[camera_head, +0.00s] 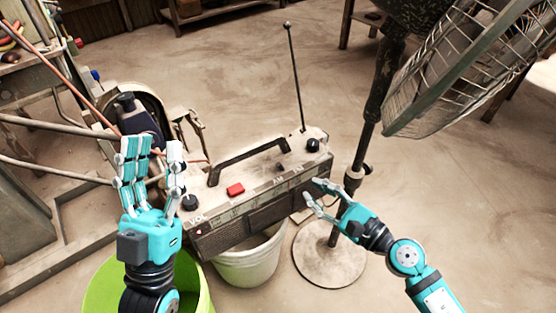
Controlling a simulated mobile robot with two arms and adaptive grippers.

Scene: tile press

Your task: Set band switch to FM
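A worn portable radio (262,207) stands tilted in view at the centre, with a dark carry handle (248,160), a raised antenna and a printed scale along its top front edge. A small dark control (280,167), possibly the band switch, sits on the top right of the red button (236,190); its position and lettering are too small to read. My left gripper (155,146) is open and empty, fingers up, left of the radio. My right gripper (315,191) is open and empty, its fingertips close to the radio's right front edge; I cannot tell whether they touch.
Dark knobs (190,202) and (312,145) sit at the radio's top ends. A white bucket (250,268) and a green bucket (100,290) are below. A fan (470,75) with a round base (330,265) stands right. Cables and machinery crowd the left.

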